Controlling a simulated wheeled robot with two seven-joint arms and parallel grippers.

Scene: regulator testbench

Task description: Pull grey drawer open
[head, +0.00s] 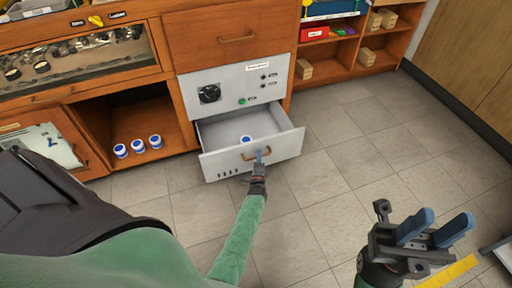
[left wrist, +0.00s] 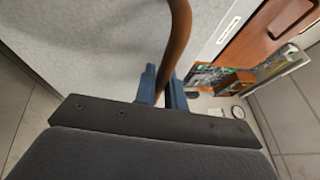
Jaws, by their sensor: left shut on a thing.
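The grey drawer (head: 213,164) is pulled out of the cabinet below the grey panel. Its inside shows, with a small white and blue jar (head: 246,139) near the front. My left gripper (head: 260,158) is at the drawer's front, shut on its brown handle (head: 243,155). In the left wrist view the curved handle (left wrist: 180,40) passes between the blue fingers (left wrist: 163,92). My right gripper (head: 436,230) is at the lower right, away from the drawer, with its blue fingers apart and nothing between them.
Above the drawer is a grey panel (head: 222,92) with a black knob. Several white and blue jars, including one jar (head: 155,141), stand in the open compartment to the left. A shelf with wooden blocks (head: 304,69) is on the right. The tiled floor (head: 340,150) is clear.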

